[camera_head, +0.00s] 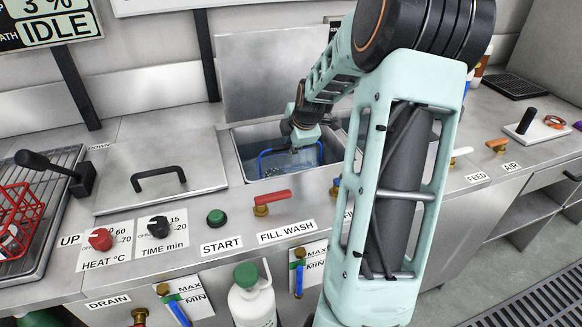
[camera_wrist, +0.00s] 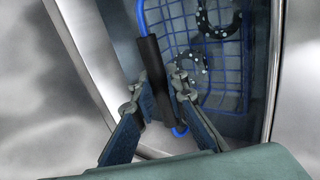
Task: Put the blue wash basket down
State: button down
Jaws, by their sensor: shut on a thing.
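The blue wash basket (camera_head: 284,164) is down inside an open steel tank (camera_head: 246,175) in the head view. In the wrist view the blue wire mesh of the basket (camera_wrist: 212,58) shows, with dark ring-shaped parts (camera_wrist: 218,22) in it. My gripper (camera_wrist: 160,90) is shut on the basket's dark handle grip (camera_wrist: 152,68); it also shows in the head view over the tank (camera_head: 302,140). The basket's underside is hidden, so I cannot tell whether it touches the tank floor.
A raised lid (camera_head: 262,80) stands behind the tank. A closed lid with a black handle (camera_head: 160,180) lies left of it. A red-handled valve (camera_head: 272,198) is in front. A red basket (camera_head: 20,220) sits on a rack at far left. A white bottle (camera_head: 252,300) stands low in front.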

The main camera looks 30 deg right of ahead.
jog(key=shift+f+b, duration=0.65)
jog(key=shift+f, duration=2)
jog(key=c, duration=1.9)
grip_release()
jog(key=shift+c, duration=0.2)
jog(key=p+v, duration=0.4)
jog(key=v, duration=0.8)
